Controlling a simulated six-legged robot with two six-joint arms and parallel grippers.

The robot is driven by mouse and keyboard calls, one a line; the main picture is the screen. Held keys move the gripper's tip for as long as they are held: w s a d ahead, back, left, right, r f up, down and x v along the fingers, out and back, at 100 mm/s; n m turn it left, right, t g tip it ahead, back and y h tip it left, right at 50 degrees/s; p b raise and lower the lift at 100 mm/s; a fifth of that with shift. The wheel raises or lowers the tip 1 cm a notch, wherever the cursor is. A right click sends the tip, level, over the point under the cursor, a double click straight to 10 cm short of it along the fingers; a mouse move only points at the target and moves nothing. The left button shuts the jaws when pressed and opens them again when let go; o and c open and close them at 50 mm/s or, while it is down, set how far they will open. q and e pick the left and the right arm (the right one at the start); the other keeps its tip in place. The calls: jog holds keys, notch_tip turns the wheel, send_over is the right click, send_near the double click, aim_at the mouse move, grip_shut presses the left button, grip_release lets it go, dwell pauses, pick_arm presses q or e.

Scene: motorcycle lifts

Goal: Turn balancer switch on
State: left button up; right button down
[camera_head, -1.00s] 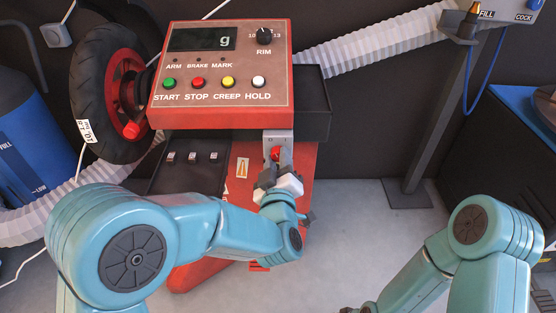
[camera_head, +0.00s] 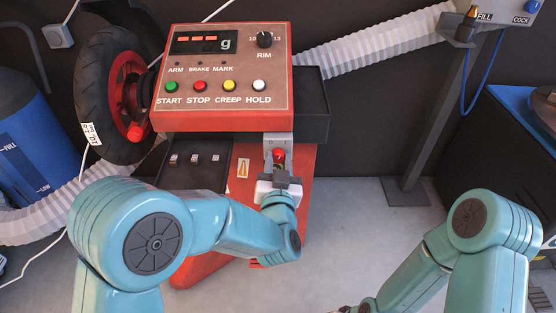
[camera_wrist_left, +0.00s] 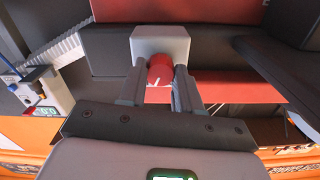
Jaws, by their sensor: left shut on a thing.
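The balancer (camera_head: 222,118) is a red cabinet with a panel of buttons and a display, which is lit with orange dashes and a "g". Its switch is a red rotary knob (camera_head: 279,155) on a grey box (camera_head: 278,138) below the panel's right side. My left gripper (camera_head: 279,172) is at the knob. In the left wrist view the two fingers (camera_wrist_left: 160,78) are on either side of the red knob (camera_wrist_left: 160,70), shut on it, and a white mark shows on the knob. My right arm (camera_head: 480,235) is at the lower right, its gripper mostly out of the picture.
A black tyre on a wheel (camera_head: 112,95) is mounted left of the panel. A white corrugated hose (camera_head: 385,45) runs behind. A dark post (camera_head: 435,130) stands at the right. Grey floor (camera_head: 350,230) is clear between my arms.

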pick_arm(q)
jog(key=shift+r+m, duration=0.15)
jog(key=shift+m, duration=0.45)
jog(key=o, duration=1)
jog(key=shift+w, duration=0.1)
jog(key=shift+o, duration=0.2)
jog(key=shift+s, duration=0.2)
